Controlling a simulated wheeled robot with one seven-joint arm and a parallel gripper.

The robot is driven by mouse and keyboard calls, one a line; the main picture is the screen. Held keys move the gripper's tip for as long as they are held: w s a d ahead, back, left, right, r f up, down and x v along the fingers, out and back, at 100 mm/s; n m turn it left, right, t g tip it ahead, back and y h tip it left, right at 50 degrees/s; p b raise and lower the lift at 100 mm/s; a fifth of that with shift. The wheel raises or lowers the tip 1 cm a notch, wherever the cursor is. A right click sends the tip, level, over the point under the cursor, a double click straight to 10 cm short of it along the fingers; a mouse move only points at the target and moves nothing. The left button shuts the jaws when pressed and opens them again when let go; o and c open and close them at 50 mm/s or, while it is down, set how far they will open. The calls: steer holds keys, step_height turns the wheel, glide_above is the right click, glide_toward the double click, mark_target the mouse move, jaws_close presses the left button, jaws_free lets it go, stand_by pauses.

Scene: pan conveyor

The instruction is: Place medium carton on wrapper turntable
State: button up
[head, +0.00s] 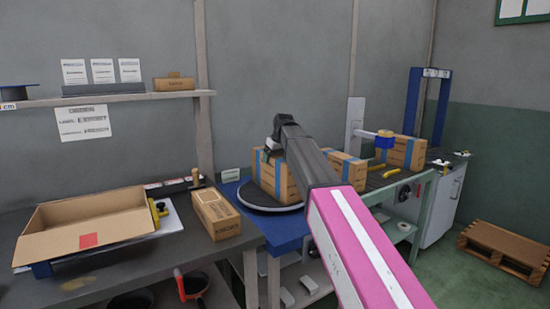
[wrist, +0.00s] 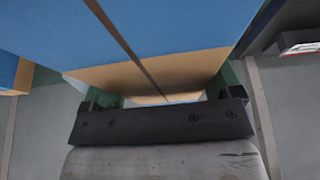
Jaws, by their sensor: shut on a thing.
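The medium carton (head: 268,176), brown with blue bands, stands upright over the black wrapper turntable (head: 262,207) on the blue stand. Its base looks level with the disc; whether it bears fully on it I cannot tell. My gripper (head: 273,148) is at the carton's top, shut on it, with my arm hiding the carton's right side. In the wrist view the carton (wrist: 150,75) fills the space ahead of my gripper (wrist: 160,103), with its brown face and blue bands close up.
A brown carton (head: 347,170) and a banded carton (head: 408,153) stand on the conveyor to the right. A long carton (head: 215,213) and an open box (head: 90,222) lie on the left bench. A pallet (head: 505,248) is on the floor at right.

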steer(key=o, duration=1.6)
steer(key=shift+c, duration=0.2)
steer(key=shift+r, duration=0.1)
steer(key=v, duration=1.2)
